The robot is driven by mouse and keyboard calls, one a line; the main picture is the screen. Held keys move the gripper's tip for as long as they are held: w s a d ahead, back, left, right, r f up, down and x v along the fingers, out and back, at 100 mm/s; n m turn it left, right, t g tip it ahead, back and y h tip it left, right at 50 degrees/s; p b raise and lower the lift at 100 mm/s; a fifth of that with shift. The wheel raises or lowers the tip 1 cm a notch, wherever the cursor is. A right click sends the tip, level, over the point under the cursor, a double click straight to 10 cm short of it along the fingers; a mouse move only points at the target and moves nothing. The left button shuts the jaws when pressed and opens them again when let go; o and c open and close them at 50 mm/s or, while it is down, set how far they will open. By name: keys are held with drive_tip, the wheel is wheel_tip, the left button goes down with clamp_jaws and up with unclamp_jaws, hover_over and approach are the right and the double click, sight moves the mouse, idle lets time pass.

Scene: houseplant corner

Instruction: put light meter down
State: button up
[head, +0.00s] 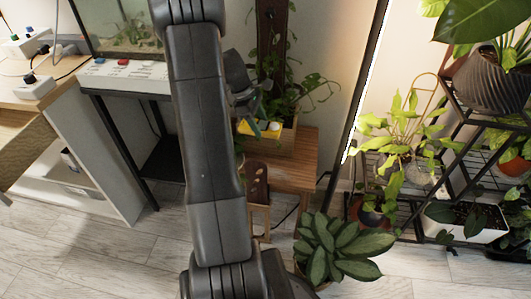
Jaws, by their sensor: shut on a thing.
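My gripper (247,104) shows in part at the right side of my arm, in front of the wooden planter. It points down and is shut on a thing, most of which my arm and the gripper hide. A small yellow object (246,127), which looks like the light meter, shows just below the gripper, over the planter's front edge. I cannot tell whether it touches the planter or the table below.
A small wooden table (297,155) holds the planter (283,140) with a climbing plant. A broad-leaved potted plant (330,250) stands on the floor in front. A black plant rack (455,170) is at right. A white strip with buttons (125,72) lies before the tank at left.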

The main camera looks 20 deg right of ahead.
drive_tip(key=shift+w+d+f+n+b, duration=0.35)
drive_tip(key=shift+d+f+n, duration=0.05)
drive_tip(key=shift+d, duration=0.1)
wheel_tip(320, 180, down, 18)
drive_tip(key=b, duration=0.6)
drive_tip(key=shift+r, duration=0.2)
drive_tip(key=shift+f, duration=0.15)
drive_tip(key=o, duration=1.1)
